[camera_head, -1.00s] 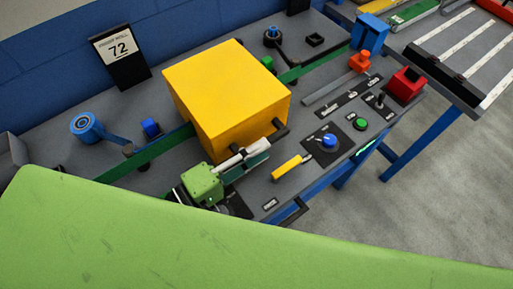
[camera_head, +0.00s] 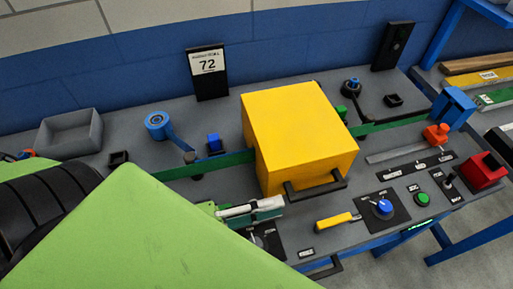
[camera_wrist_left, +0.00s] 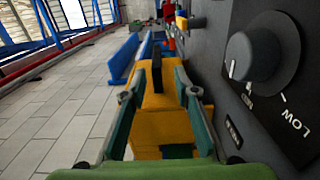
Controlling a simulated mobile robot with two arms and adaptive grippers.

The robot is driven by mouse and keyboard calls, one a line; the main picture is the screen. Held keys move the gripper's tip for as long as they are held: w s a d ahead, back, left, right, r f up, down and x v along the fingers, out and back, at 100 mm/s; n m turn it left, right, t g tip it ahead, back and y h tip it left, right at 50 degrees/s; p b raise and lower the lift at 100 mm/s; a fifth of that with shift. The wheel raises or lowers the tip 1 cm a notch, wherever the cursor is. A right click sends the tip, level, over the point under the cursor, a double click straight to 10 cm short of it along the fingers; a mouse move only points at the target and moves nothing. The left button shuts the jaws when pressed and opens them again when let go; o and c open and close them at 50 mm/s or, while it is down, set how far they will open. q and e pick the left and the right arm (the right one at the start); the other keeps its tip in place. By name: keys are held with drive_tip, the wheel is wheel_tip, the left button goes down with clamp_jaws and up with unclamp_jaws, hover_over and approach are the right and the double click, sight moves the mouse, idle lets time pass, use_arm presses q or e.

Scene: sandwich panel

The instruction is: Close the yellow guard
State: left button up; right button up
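The yellow guard (camera_head: 300,130) is a large box standing over the green belt in the head view. Its black handle (camera_head: 316,190) sticks out from the lower front. My left gripper (camera_head: 252,210) is just left of the handle, in front of the guard's lower left corner. In the left wrist view, my left gripper (camera_wrist_left: 160,100) has its teal-padded fingers apart, with yellow surfaces of the guard (camera_wrist_left: 160,130) beyond and between them. A dark upright bar (camera_wrist_left: 157,68) lies ahead between the fingers, probably the handle. No contact is visible. My right gripper is not in view.
A yellow lever (camera_head: 338,220), blue knob (camera_head: 383,207), green button (camera_head: 422,199) and red block (camera_head: 483,172) lie right of the gripper. A dark knob (camera_wrist_left: 262,60) is close on the right in the wrist view. A grey tray (camera_head: 70,133) stands at the left.

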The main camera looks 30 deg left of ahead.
use_arm(q)
drive_tip(key=shift+v, duration=1.15)
drive_tip(key=shift+s+a, duration=0.2)
drive_tip(key=shift+s, duration=0.05)
